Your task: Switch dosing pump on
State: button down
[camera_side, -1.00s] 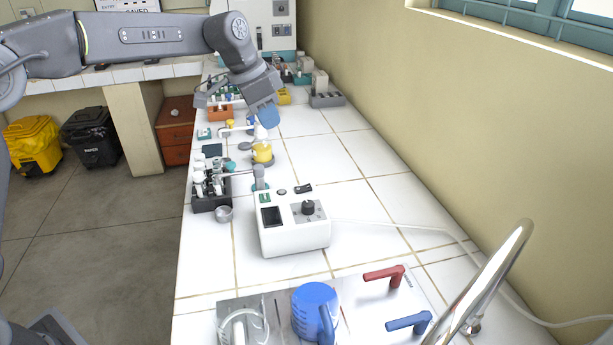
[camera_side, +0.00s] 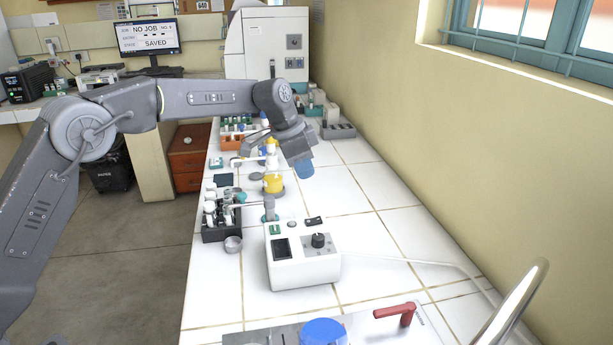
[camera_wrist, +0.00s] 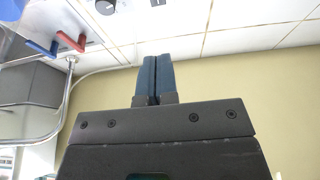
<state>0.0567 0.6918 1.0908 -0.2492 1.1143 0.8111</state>
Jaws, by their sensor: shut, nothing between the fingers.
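A white box (camera_side: 304,272), which looks like the dosing pump, stands on the tiled bench. Its front panel has a dark display (camera_side: 282,249) and a black knob (camera_side: 318,240). A black rocker switch (camera_side: 313,220) and a green part (camera_side: 275,230) are on its top; the rocker's position is too small to read. My gripper (camera_side: 304,170) is shut and empty above the bench, behind the box and apart from it. In the wrist view its blue fingers (camera_wrist: 154,75) are together, and the knob (camera_wrist: 104,6) shows at the top edge.
A yellow-filled vessel (camera_side: 273,184) and a dark rack (camera_side: 222,227) stand behind and left of the box. A small metal cup (camera_side: 233,244) is beside the rack. Red lever (camera_side: 397,313) and curved metal pipe (camera_side: 512,305) are in front. The bench right of my gripper is clear.

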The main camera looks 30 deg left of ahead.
aim_at(315, 220)
jog(key=x, duration=1.1)
jog(key=shift+s+a+f, duration=0.15)
jog(key=shift+s+f, duration=0.05)
jog(key=shift+f, duration=0.25)
jog(key=shift+w+f, duration=0.15)
jog(key=shift+f, duration=0.35)
jog(key=shift+s+a, duration=0.5)
jog(key=shift+s, duration=0.15)
